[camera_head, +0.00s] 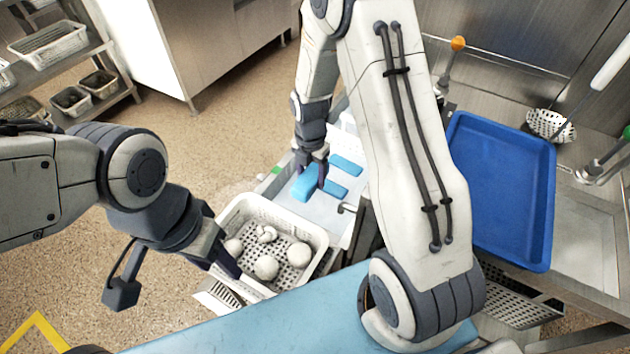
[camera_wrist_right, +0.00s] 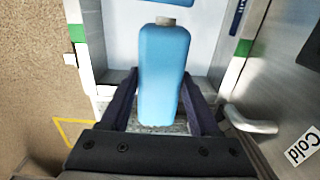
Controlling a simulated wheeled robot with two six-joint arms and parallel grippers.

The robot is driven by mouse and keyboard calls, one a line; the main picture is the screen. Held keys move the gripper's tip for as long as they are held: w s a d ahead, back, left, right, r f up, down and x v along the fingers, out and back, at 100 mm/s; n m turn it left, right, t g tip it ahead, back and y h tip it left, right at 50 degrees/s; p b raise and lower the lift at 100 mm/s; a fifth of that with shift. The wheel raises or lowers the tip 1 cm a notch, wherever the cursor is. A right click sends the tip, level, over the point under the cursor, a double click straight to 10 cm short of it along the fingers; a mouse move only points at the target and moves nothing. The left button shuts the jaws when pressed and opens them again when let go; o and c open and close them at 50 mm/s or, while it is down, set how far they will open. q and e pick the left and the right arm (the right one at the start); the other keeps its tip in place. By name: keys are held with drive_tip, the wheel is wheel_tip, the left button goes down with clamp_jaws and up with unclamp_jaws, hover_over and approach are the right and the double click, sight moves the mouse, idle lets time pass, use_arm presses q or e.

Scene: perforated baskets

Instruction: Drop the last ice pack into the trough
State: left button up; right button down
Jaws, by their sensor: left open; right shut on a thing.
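My right gripper (camera_head: 316,176) is shut on a blue ice pack (camera_head: 303,187) over the pale trough (camera_head: 335,226). In the right wrist view the held ice pack (camera_wrist_right: 163,75) stands between the dark fingers of that gripper (camera_wrist_right: 160,112), its grey cap pointing up in the picture. Two more blue ice packs, one farther back (camera_head: 346,165) and one nearer (camera_head: 336,189), lie in the trough. I cannot tell whether the held pack touches the trough floor. My left gripper (camera_head: 228,262) is open at the left side of a white perforated basket (camera_head: 262,203); its fingertips are partly hidden.
The basket holds several whitish round items (camera_head: 266,267). A blue tray (camera_head: 500,190) lies on the steel counter at right. My right arm hides part of the middle. A tap-like handle (camera_wrist_right: 250,122) and a "Cold" label (camera_wrist_right: 299,147) are right of the held pack.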

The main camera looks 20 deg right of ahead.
sight(312, 183)
wheel_tip(312, 183, down, 14)
drive_tip(key=b, duration=1.2)
drive_tip(key=shift+r+b, duration=0.25)
drive_tip(key=shift+b, duration=0.1)
drive_tip(key=shift+s, duration=0.1)
drive_tip(key=shift+c, duration=0.2)
unclamp_jaws()
wheel_tip(312, 183, up, 10)
drive_tip(key=p, duration=0.3)
drive_tip(key=shift+r+p, duration=0.25)
drive_tip(key=shift+p, duration=0.15)
idle(0.4)
